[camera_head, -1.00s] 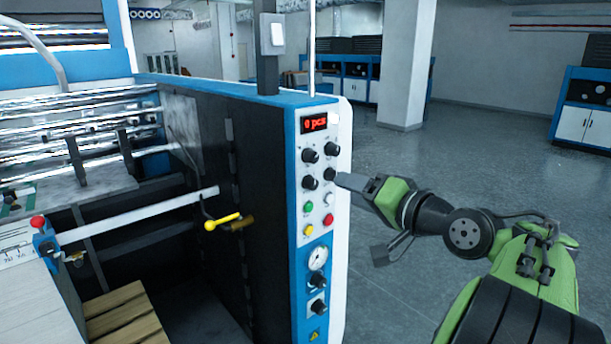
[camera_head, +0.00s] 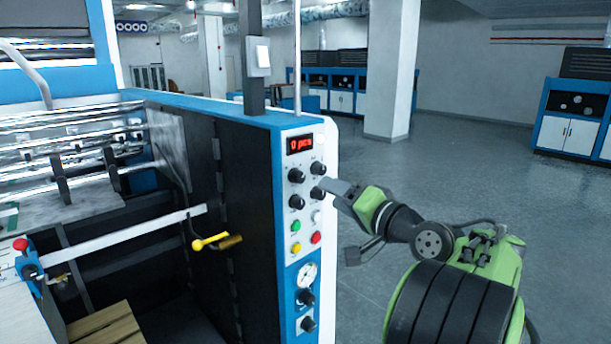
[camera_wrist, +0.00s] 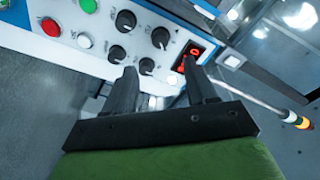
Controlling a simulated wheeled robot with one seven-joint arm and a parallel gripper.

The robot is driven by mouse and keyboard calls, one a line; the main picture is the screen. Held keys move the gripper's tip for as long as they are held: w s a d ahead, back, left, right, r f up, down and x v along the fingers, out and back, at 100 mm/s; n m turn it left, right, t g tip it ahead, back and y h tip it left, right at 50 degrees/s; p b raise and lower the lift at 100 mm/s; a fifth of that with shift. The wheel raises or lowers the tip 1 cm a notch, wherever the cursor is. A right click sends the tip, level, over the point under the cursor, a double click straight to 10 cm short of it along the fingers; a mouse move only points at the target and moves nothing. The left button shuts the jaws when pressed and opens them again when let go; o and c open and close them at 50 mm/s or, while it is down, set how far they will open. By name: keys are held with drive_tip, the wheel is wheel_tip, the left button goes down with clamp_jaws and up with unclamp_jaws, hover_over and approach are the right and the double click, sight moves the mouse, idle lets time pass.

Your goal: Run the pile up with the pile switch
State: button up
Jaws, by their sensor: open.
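The control panel (camera_head: 305,215) of the machine has several black knobs, and I cannot read which one is the pile switch. My gripper (camera_head: 323,183) is at the panel's right edge, close to the upper-right knob (camera_head: 318,167) and the lower-right knob (camera_head: 317,194). In the wrist view my gripper (camera_wrist: 160,66) is open, its two fingers apart and pointing at the panel. The upper-right knob (camera_wrist: 146,66) appears between them, and the lower-right knob (camera_wrist: 117,54) is beside the left fingertip. Contact cannot be told.
Below the knobs are green (camera_head: 296,226), white, red (camera_head: 316,237) and yellow buttons, and a gauge (camera_head: 307,274). A red display (camera_head: 300,145) is above. A yellow-handled lever (camera_head: 210,242) sticks out left of the panel. The floor to the right is clear.

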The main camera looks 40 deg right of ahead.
sight(301, 179)
drive_tip(key=w, duration=0.3)
drive_tip(key=w+p, duration=0.1)
drive_tip(key=w, duration=0.6)
drive_tip(key=shift+w+d+p, duration=0.15)
drive_tip(key=shift+d+p, duration=0.15)
drive_tip(key=shift+p, duration=0.05)
clamp_jaws()
